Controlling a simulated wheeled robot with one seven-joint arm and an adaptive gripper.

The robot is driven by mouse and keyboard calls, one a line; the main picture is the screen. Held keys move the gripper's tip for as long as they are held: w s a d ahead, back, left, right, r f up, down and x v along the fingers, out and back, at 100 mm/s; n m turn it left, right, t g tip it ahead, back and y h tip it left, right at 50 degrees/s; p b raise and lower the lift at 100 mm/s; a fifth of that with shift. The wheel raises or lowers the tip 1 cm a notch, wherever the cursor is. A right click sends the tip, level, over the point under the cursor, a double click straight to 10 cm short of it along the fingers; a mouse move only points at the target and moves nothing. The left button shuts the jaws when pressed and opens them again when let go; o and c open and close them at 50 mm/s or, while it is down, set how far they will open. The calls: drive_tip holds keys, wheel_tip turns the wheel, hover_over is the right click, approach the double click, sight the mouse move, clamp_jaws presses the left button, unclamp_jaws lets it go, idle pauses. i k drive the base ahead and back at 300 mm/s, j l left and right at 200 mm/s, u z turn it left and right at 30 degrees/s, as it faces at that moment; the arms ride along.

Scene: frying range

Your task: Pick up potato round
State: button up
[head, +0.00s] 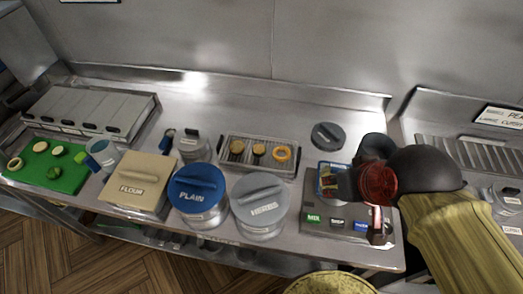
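Several pale rounds lie on a green board (65,178) at the far left. One pale round (40,146) at its back and another (58,150) beside it look like potato slices. Two golden-brown rounds (236,147) (259,150) lie on a wire rack tray (232,160) in the middle. I cannot tell for sure which of these is the potato round. My gripper (352,188) is at the right, above a scale-like unit, far from the board and right of the rack. Its fingers are dark and partly hidden, so its opening is unclear.
Lidded tubs marked flour (138,188), plain (197,198) and herbs (259,208) line the counter's front. An orange ring (282,154) shares the rack. A dark round lid (327,136) lies behind. The unit with buttons (337,223) is below my gripper. The counter's back strip is clear.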

sight(237, 148)
drive_tip(key=i+j, duration=0.1)
drive_tip(key=j, duration=0.6)
drive_tip(key=i+j+z, duration=0.1)
drive_tip(key=j, duration=0.6)
